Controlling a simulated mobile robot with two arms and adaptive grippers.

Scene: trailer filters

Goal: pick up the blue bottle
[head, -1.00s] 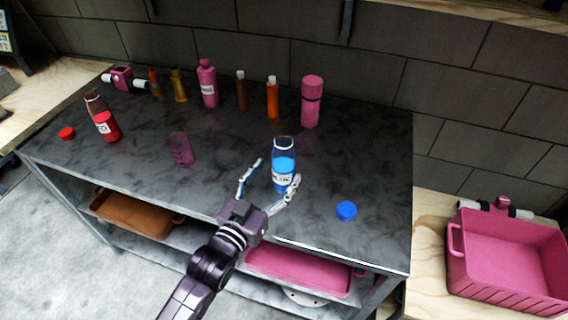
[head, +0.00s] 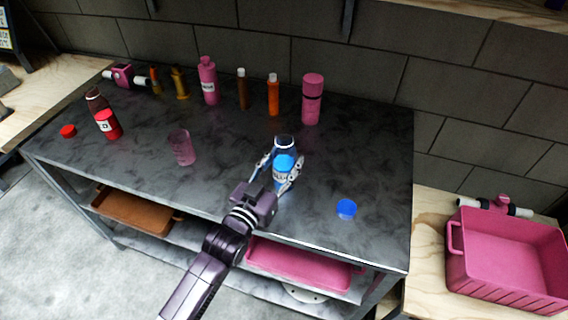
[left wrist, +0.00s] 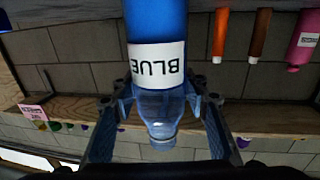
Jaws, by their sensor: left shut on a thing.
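The blue bottle (head: 284,160) is a clear bottle with blue contents and no cap on it, upright on the dark table in the head view. My left gripper (head: 277,174) is around it, with a finger on either side. In the left wrist view the bottle (left wrist: 157,55) appears upside down, with a white label reading BLUE, between the two fingers (left wrist: 158,105). The left gripper is shut on the bottle. I cannot tell whether its base is clear of the table. My right gripper is not in view.
A blue cap (head: 346,209) lies right of the bottle. A red bottle (head: 107,124), a red cap (head: 68,131) and a clear pink cup (head: 181,147) are to the left. Several bottles line the back, including a pink one (head: 312,99). A pink bin (head: 505,262) stands right.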

